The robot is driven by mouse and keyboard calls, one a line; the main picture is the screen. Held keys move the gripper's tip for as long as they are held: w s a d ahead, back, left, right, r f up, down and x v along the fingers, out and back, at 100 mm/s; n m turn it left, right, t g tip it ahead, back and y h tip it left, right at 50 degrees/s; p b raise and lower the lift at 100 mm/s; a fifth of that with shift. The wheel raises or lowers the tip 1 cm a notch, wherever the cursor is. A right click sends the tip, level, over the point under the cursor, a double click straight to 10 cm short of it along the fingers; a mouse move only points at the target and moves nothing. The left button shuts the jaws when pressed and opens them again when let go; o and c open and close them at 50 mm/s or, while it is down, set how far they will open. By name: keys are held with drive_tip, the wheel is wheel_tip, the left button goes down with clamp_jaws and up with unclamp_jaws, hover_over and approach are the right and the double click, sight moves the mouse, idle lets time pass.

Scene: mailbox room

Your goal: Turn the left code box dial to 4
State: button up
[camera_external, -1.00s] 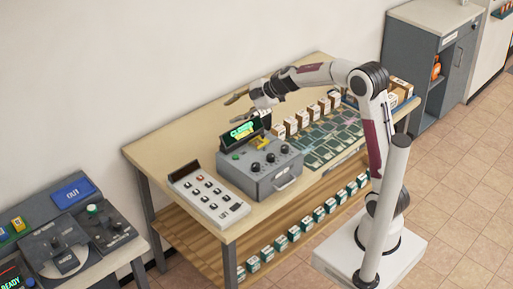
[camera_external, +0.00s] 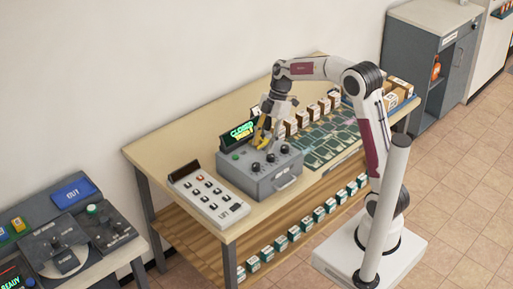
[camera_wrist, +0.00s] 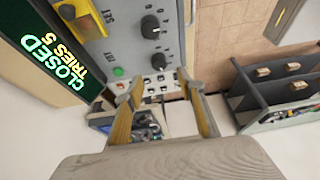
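The grey code box (camera_external: 258,185) stands on the workbench with a row of black dials on top. The left dial (camera_external: 256,167) is nearest the keypad; in the wrist view the lowest dial (camera_wrist: 158,60) appears to be this one. Its number setting is too small to read. My gripper (camera_external: 264,141) points down above the back part of the box. In the wrist view my gripper (camera_wrist: 160,80) is open and empty, its fingers apart. The left dial appears just beyond the fingertips, not held. The display (camera_wrist: 52,55) reads "CLOSED TRIES 5".
A white keypad (camera_external: 209,196) stands left of the box. A yellow part (camera_wrist: 88,14) and a green button (camera_wrist: 118,71) are on the box. Green cards (camera_external: 330,140) and several small boxes (camera_external: 303,119) lie to the right. The bench's back left is clear.

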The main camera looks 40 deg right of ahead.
sight(256, 164)
drive_tip(key=shift+f, duration=0.1)
idle(0.3)
drive_tip(key=shift+x, duration=3.8)
drive_tip(key=shift+a, duration=0.1)
drive_tip(key=c, duration=1.1)
